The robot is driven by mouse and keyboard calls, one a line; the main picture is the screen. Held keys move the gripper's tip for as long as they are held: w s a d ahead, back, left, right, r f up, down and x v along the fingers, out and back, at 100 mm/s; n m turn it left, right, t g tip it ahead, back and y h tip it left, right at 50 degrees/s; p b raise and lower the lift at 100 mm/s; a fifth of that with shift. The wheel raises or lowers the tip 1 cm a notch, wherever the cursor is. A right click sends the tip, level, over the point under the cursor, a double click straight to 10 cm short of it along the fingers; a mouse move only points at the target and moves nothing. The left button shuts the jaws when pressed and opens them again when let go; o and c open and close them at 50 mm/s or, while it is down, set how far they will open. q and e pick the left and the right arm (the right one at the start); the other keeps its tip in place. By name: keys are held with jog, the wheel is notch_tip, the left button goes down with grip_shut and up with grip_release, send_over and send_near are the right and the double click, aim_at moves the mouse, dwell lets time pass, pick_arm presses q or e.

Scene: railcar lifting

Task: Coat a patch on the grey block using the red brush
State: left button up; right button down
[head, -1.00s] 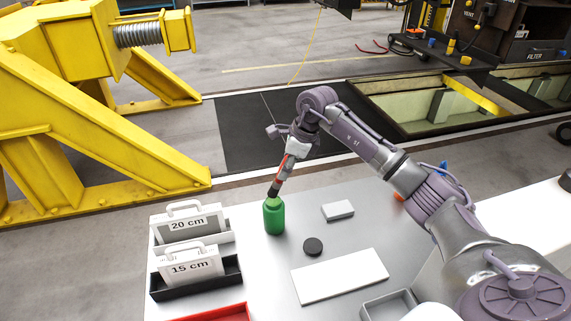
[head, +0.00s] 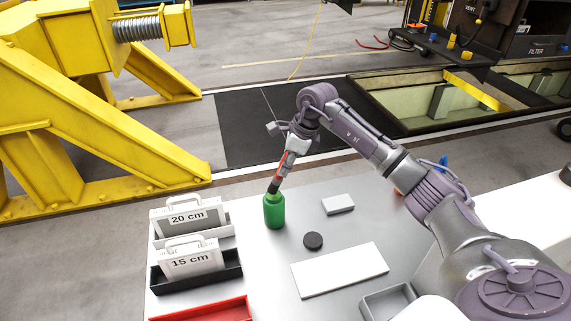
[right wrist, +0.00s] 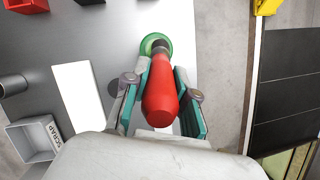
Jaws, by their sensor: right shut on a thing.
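The red brush (right wrist: 163,92) is held in my right gripper (right wrist: 160,100), its red handle between the two fingers in the right wrist view. In the head view the brush (head: 283,168) tilts down to the left below my right gripper (head: 288,160). Its dark lower part reaches into the mouth of the green bottle (head: 274,213), hiding the tip. The bottle's green rim (right wrist: 155,43) also shows around the brush in the right wrist view. The small grey block (head: 338,205) lies flat on the table, right of the bottle and apart from it. My left gripper is out of view.
A black round cap (head: 313,241) and a white plate (head: 340,270) lie on the grey table in front of the bottle. Holders labelled 20 cm (head: 187,217) and 15 cm (head: 192,261) stand left. A grey SCRAP bin (right wrist: 33,138) and a red tray (head: 215,311) are nearer.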

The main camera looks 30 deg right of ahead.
jog(key=shift+s+f+b, duration=0.1)
jog(key=shift+f+b, duration=0.5)
jog(key=shift+f, duration=0.05)
dwell(1.6)
jog(key=shift+r+p, duration=0.75)
jog(key=shift+r, duration=0.5)
jog(key=shift+r+p, duration=1.3)
jog(key=shift+r, duration=1.1)
